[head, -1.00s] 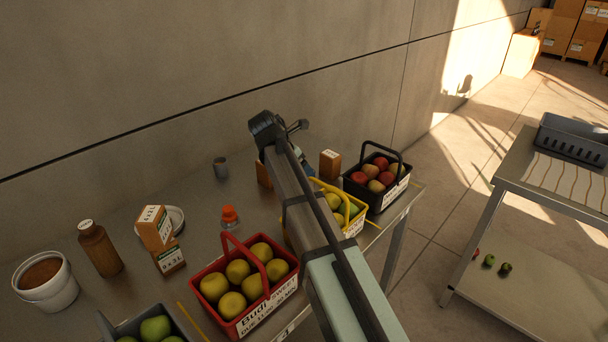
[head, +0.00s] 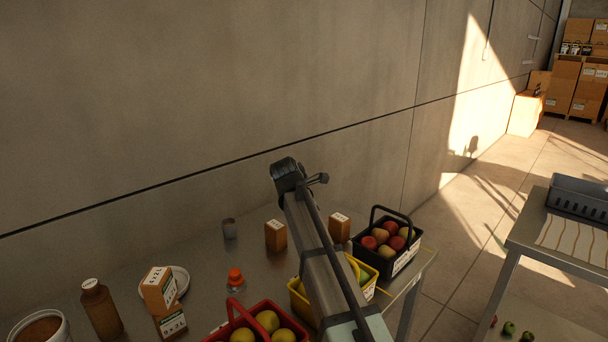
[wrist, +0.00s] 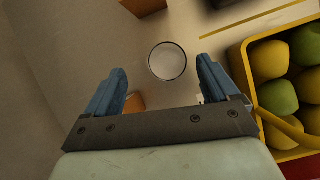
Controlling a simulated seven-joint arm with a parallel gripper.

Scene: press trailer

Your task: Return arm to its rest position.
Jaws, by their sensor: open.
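My gripper (wrist: 160,70) shows in the wrist view with its two blue fingers spread apart and nothing between them. It points down over the metal table (head: 255,258). A round grey cup (wrist: 167,61) lies below, in line with the gap between the fingers, and appears apart from them. The grey cup also stands at the back of the table in the head view (head: 229,228). In the head view my arm reaches up across the table's middle, and its own links hide the fingers.
A yellow basket (wrist: 247,70) of yellow and green fruit is beside the gripper, at right. A black basket (head: 372,262) of apples and a red basket (head: 238,322) flank the arm. Small cartons (head: 276,236), a brown bottle (head: 100,308) and an orange-capped bottle (head: 235,277) stand around. The wall (head: 200,90) rises behind.

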